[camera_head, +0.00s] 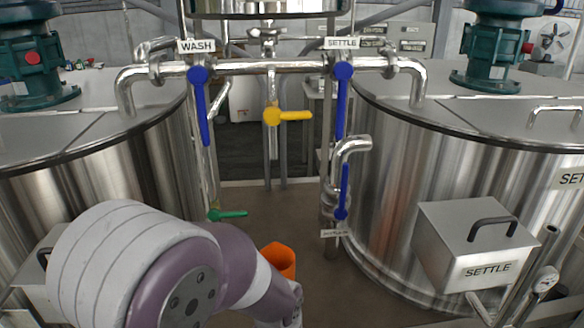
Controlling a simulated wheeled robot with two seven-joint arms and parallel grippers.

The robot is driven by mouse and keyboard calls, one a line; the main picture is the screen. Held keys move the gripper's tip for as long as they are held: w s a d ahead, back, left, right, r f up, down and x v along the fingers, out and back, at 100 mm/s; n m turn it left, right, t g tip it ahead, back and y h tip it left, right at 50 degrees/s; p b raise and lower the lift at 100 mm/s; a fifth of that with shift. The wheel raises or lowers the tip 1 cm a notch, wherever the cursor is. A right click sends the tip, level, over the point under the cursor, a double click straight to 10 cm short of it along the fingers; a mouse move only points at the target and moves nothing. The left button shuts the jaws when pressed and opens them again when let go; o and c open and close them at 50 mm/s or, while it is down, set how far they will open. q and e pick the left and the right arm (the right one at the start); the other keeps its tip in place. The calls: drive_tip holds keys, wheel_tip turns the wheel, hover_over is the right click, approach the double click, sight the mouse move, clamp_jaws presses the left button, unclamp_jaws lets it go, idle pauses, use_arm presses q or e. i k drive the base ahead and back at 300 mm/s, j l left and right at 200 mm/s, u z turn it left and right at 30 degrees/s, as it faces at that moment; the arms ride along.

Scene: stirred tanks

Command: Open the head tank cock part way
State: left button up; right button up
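The steel head tank (265,7) shows only its lower part at the top middle. A small steel fitting (267,40) sits below it, above the horizontal pipe (240,68). A yellow-handled cock (272,115) is on the short pipe hanging under that; its handle lies level, pointing right. I see no label on it, so I cannot tell for sure that it is the head tank cock. My arm, grey and purple, reaches from the lower left to the bottom middle, well below the yellow handle. Neither gripper shows.
Blue levers hang below the WASH sign (196,46) and SETTLE sign (342,43). A lower blue lever (344,190) and a green lever (230,214) are nearer. An orange object (279,260) is partly behind my arm. Large steel tanks (450,150) flank the gap.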

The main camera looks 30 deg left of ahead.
sight(273, 116)
drive_tip(key=k+u, duration=0.1)
drive_tip(key=u, duration=0.95)
